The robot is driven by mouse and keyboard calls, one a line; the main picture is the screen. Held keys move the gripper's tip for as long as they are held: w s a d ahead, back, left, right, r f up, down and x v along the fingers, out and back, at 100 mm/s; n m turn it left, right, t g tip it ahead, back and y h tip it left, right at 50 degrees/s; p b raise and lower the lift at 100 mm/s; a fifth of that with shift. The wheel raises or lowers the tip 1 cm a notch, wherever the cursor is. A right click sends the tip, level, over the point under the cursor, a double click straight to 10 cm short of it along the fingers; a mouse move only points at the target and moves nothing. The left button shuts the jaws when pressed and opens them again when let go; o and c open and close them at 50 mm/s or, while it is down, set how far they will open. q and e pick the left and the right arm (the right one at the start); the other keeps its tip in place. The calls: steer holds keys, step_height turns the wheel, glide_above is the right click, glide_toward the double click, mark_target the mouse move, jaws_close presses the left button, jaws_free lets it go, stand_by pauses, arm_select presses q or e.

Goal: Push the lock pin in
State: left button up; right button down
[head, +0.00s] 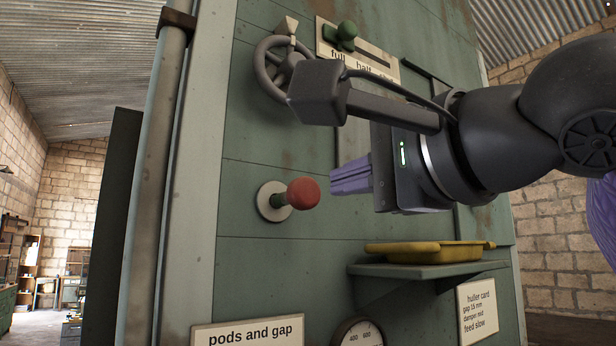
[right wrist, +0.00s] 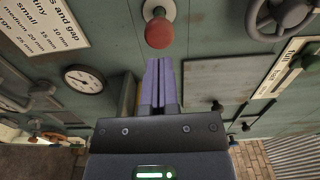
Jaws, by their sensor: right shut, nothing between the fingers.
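The lock pin (head: 291,196) has a red round knob on a short green stem and sticks out of a pale round plate on the green machine panel. In the right wrist view the red knob (right wrist: 160,33) is at the top centre, just beyond my fingertips. My right gripper (head: 335,181) has purple fingers, shut and empty, pointing left at the knob with a small gap between them in the head view. The right gripper also shows in the right wrist view (right wrist: 159,68). My left gripper is not in view.
A grey handwheel (head: 264,68) and a slider with a green knob (head: 347,30) are above. A shelf (head: 430,270) with a yellow tray (head: 420,247) juts out below my right gripper. A dial gauge (head: 358,334) and a "pods and gap" sign (head: 248,333) are lower.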

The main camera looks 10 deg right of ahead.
mark_target(311, 191)
steer(key=x, duration=0.3)
steer(key=shift+r+p, duration=0.1)
steer(key=shift+p, duration=0.3)
steer(key=shift+w+a, duration=0.15)
steer(key=shift+w, duration=0.3)
steer(key=p+x, duration=0.1)
steer(key=x, duration=0.2)
steer(key=shift+w+a+p, duration=0.1)
steer(key=shift+w+p, duration=0.25)
steer(key=shift+w, duration=0.05)
steer(key=shift+s, duration=0.15)
